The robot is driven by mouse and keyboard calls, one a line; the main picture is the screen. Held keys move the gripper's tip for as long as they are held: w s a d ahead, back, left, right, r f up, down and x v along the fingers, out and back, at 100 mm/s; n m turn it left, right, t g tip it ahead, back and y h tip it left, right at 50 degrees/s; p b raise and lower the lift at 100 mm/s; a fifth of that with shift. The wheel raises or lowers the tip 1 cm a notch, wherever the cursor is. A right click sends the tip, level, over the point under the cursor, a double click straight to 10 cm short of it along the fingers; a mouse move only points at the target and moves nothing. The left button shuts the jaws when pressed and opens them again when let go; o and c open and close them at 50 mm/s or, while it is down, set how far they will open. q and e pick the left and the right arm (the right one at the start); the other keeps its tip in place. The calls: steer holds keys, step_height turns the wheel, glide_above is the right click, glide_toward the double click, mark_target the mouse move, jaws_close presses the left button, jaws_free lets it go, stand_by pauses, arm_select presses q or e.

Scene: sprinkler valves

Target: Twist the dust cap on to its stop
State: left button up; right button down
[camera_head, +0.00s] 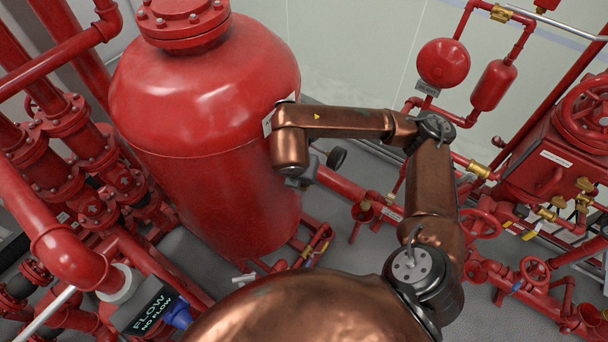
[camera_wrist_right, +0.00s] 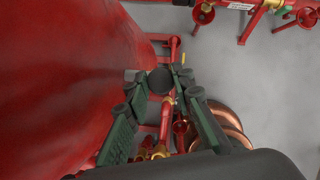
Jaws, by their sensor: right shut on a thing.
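A dark round cap (camera_wrist_right: 160,80) sits between the fingertips of my right gripper (camera_wrist_right: 164,86) in the right wrist view. I take it to be the dust cap. The green-grey fingers stand on either side of it, shut on it. A red pipe with a brass fitting (camera_wrist_right: 168,99) shows just below it; I cannot tell how far on the cap is. In the head view my right arm reaches left to the big red tank, and the gripper is mostly hidden behind its wrist. A dark disc (camera_head: 337,157) shows just right of the wrist. My left gripper is not in view.
The large red tank (camera_head: 205,110) stands close on the left of my right wrist and fills the left of the wrist view. Red pipes and a valve handwheel (camera_head: 481,224) lie to the right. A flow indicator (camera_head: 150,309) is at lower left. Grey floor (camera_wrist_right: 255,75) is open to the right.

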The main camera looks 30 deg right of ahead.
stand_by(0.3)
steer(key=c, duration=1.6)
jaws_free()
steer(key=shift+r, duration=0.15)
steer(key=v, duration=1.1)
steer(key=shift+a+r, duration=0.15)
steer(key=shift+r, duration=0.15)
steer(key=shift+s, duration=0.1)
